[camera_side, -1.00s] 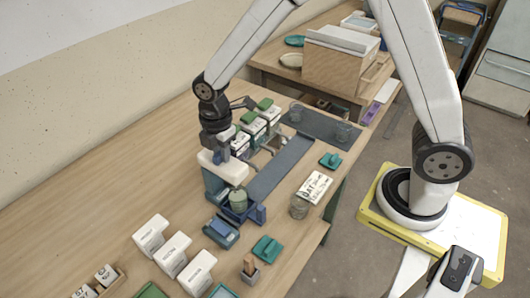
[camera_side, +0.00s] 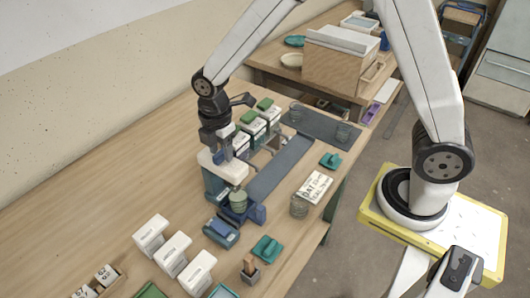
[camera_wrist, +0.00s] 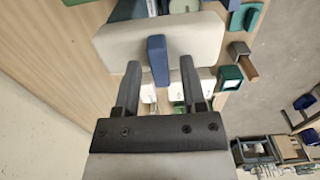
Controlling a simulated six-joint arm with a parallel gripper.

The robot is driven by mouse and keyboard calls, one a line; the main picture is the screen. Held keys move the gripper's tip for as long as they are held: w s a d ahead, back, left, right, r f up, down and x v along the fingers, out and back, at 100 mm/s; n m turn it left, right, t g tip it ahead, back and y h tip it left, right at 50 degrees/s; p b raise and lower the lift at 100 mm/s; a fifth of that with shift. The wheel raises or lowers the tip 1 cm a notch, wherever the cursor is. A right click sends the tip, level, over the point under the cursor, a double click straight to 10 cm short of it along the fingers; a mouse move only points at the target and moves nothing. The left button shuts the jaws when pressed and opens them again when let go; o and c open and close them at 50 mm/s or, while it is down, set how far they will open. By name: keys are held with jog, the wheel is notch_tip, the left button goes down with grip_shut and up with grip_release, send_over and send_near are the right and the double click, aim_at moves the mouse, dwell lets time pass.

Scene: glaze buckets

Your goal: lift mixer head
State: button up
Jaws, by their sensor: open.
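The mixer stands on the wooden table, with a white head (camera_side: 222,166) over a blue base (camera_side: 252,213). A green bucket (camera_side: 238,200) sits under the head's front end. In the wrist view the white head (camera_wrist: 195,38) has an upright blue handle (camera_wrist: 157,60). My gripper (camera_wrist: 160,66) is open, with one finger on each side of the handle and a visible gap to both. In the side view my gripper (camera_side: 224,150) is just above the head, pointing down. The head looks level and lowered. The handle's contact with the fingers is not seen.
The table is clear on the left.

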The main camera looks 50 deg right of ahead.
jog(key=shift+r, duration=3.15)
jog(key=shift+s+d+f+m, duration=0.2)
jog(key=shift+s+d+m, duration=0.35)
jog(key=shift+m, duration=0.25)
jog(key=s+d+f+m+t, duration=0.2)
jog(key=s+d+m, duration=0.6)
jog(key=m, duration=0.8)
jog(key=s+f, duration=0.1)
jog(key=s, duration=0.1)
jog(key=shift+s+d+f+t, duration=0.3)
jog(key=shift+a, duration=0.1)
